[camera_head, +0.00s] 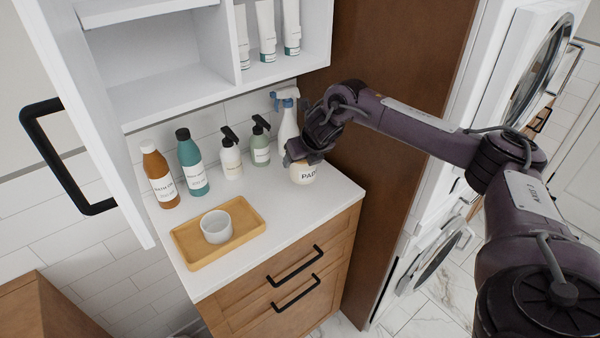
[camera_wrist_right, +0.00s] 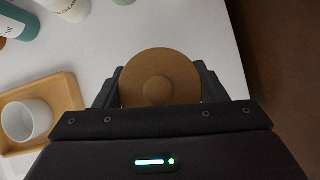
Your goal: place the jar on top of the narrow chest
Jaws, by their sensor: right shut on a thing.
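The jar (camera_head: 303,174) is a cream, labelled jar standing at the right end of the white countertop of the narrow chest (camera_head: 290,205). The chest has wooden drawers with black handles. My right gripper (camera_head: 304,150) reaches down over the jar and hides its top in the head view. In the right wrist view the jar's round wooden lid (camera_wrist_right: 160,78) sits between the two dark fingers, which are shut on it. I cannot tell whether the jar touches the countertop. My left gripper is not in view.
A wooden tray (camera_head: 194,258) with a white cup (camera_head: 216,226) sits at the front left. Several bottles, including an amber one (camera_head: 160,178) and a teal one (camera_head: 192,165), line the back. A white shelf cabinet (camera_head: 180,85) with an open door hangs above; a brown panel (camera_head: 375,130) stands to the right.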

